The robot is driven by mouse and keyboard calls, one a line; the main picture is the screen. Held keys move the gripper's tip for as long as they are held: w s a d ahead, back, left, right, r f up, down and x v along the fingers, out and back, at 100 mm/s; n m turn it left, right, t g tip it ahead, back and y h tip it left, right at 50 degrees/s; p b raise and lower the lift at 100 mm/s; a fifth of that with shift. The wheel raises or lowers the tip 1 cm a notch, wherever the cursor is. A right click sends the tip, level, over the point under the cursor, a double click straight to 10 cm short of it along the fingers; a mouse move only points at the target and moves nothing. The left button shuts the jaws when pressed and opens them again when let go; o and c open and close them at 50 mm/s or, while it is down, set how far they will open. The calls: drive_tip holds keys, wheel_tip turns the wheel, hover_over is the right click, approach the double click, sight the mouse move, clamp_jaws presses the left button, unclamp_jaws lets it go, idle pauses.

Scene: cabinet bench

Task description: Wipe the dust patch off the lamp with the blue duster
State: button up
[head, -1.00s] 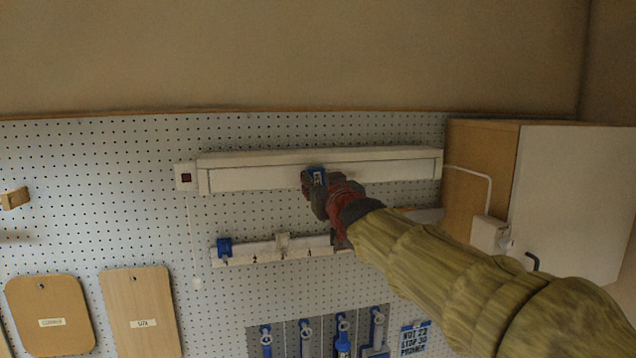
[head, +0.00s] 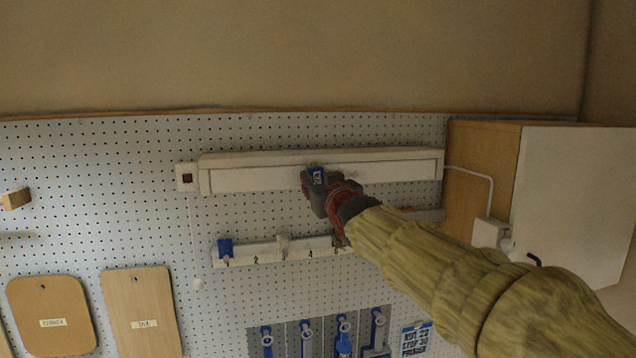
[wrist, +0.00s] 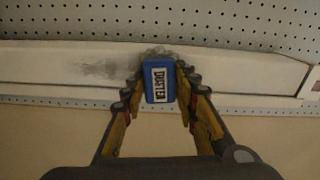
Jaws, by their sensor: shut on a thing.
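The lamp (head: 260,178) is a long white bar fixed across the pegboard; it also spans the wrist view (wrist: 40,66). A grey dust patch (wrist: 105,68) shows on the lamp in the wrist view, beside the duster and reaching past its far end. I cannot make the patch out in the head view. I cannot tell whether the duster touches the lamp.
A wooden cabinet (head: 484,180) with a white door stands right of the lamp. A hook rail (head: 265,252) is below the lamp, with tools (head: 305,338) lower down. A switch box (head: 186,177) is at the lamp's left end. Bare wall is above.

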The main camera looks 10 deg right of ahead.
drive_tip(key=shift+w+r, duration=0.1)
drive_tip(key=shift+w, duration=0.05)
drive_tip(key=shift+d, duration=0.1)
drive_tip(key=shift+d+p, duration=0.25)
drive_tip(key=shift+p, duration=0.1)
drive_tip(key=d+p, duration=0.2)
drive_tip(key=d, duration=0.1)
drive_tip(key=shift+d+r+p, duration=0.1)
drive_tip(key=shift+d+p, duration=0.4)
drive_tip(key=shift+d, duration=4.7)
drive_tip(key=shift+a, duration=0.1)
